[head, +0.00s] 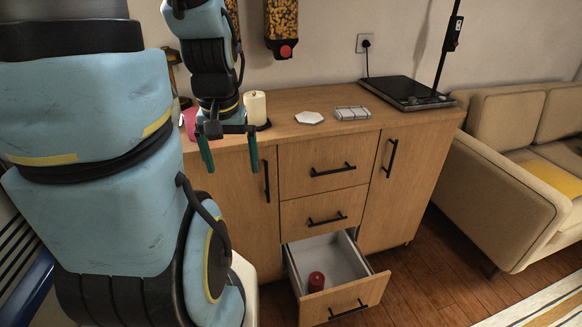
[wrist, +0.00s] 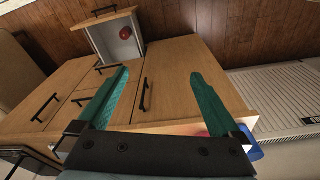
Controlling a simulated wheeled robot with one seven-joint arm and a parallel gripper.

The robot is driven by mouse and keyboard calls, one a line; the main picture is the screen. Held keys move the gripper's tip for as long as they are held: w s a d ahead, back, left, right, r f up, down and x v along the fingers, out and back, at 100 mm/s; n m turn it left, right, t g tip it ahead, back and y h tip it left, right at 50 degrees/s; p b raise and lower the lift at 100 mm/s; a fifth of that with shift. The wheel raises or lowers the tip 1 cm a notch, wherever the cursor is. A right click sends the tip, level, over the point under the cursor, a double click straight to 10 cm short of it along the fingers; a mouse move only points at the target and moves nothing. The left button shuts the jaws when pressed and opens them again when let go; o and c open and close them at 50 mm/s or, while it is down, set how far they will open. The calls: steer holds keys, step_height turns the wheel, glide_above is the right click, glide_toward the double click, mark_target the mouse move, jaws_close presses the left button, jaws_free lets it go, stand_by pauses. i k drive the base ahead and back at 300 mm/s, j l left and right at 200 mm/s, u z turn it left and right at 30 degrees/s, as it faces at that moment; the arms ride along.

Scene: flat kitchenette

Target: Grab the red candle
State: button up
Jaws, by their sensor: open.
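The red candle (head: 316,281) stands in the open bottom drawer (head: 331,247) of the wooden cabinet, near the drawer's front. In the wrist view the candle (wrist: 125,33) shows small in the same drawer (wrist: 100,38), at the top. My gripper (head: 229,170) is open and empty, its green fingers pointing down in front of the cabinet's left door, well above and left of the drawer. In the wrist view my gripper's fingers (wrist: 155,80) are spread wide with nothing between them.
The cabinet top (head: 290,127) holds a paper roll (head: 255,107), a white hexagonal piece (head: 309,118), a grey-white object (head: 352,113) and a black hob (head: 408,92). A beige sofa (head: 500,190) stands right. The wooden floor (head: 425,280) is clear before the right door.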

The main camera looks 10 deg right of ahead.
mark_target(315, 286)
steer(key=l+u, duration=0.2)
steer(key=u, duration=0.6)
steer(key=k+l+u, duration=0.2)
steer(key=l+u, duration=0.15)
steer(key=l, duration=0.15)
steer(key=k+l+u, duration=0.7)
steer(key=k+l, duration=0.9)
steer(key=l+u, duration=0.05)
steer(key=l, duration=0.05)
